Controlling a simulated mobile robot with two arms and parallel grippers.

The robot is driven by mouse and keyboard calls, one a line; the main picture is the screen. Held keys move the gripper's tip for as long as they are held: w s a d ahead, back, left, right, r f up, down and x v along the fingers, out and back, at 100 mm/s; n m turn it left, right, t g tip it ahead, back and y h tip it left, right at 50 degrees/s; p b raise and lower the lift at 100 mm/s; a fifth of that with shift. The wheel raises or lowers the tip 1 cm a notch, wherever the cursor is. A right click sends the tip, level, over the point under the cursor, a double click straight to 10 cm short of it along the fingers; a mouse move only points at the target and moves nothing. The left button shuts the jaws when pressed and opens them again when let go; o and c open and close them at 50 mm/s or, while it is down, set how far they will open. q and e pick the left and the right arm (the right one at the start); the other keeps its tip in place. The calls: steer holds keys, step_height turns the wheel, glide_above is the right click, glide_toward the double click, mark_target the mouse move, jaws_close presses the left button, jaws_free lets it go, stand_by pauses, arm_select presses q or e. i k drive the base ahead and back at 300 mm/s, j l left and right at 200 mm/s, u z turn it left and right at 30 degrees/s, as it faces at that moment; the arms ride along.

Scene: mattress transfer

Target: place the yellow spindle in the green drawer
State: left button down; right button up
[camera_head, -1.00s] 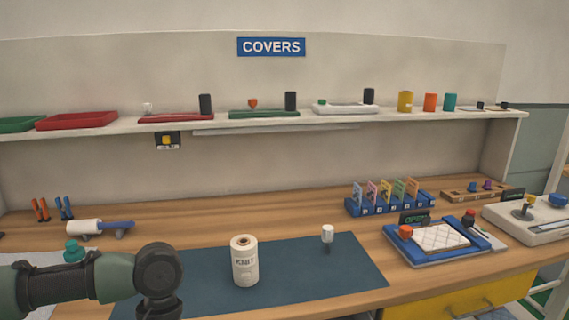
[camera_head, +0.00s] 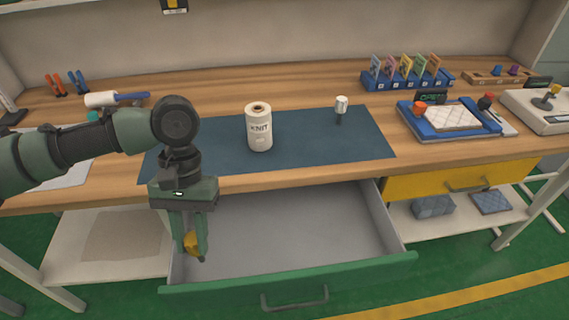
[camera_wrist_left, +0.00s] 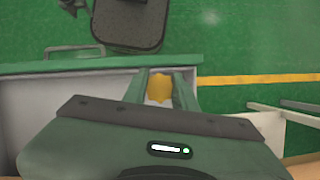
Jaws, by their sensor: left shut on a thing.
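The green drawer (camera_head: 290,277) is pulled open below the table, with a bare grey inside. My left gripper (camera_head: 194,246) points down over the left part of the drawer. It is shut on the yellow spindle (camera_head: 191,241), which shows between the fingers. The spindle also shows in the left wrist view (camera_wrist_left: 159,88), between the fingers and near the drawer's green front (camera_wrist_left: 75,65). I cannot tell the exact height of the spindle above the drawer floor. My right gripper is not in view.
A white KNIT spool (camera_head: 259,130) and a small white-topped tool (camera_head: 341,106) stand on the dark blue mat (camera_head: 310,145). A blue tray with a quilted pad (camera_head: 452,117) is to the right. A closed yellow drawer (camera_head: 420,186) is right of the open one.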

mark_target(260, 223)
steer(key=i+j+z, duration=0.1)
steer(key=j, duration=0.55)
steer(key=j+z, duration=0.1)
steer(key=j, duration=0.55)
steer(key=z, duration=1.15)
steer(key=i+j, duration=0.05)
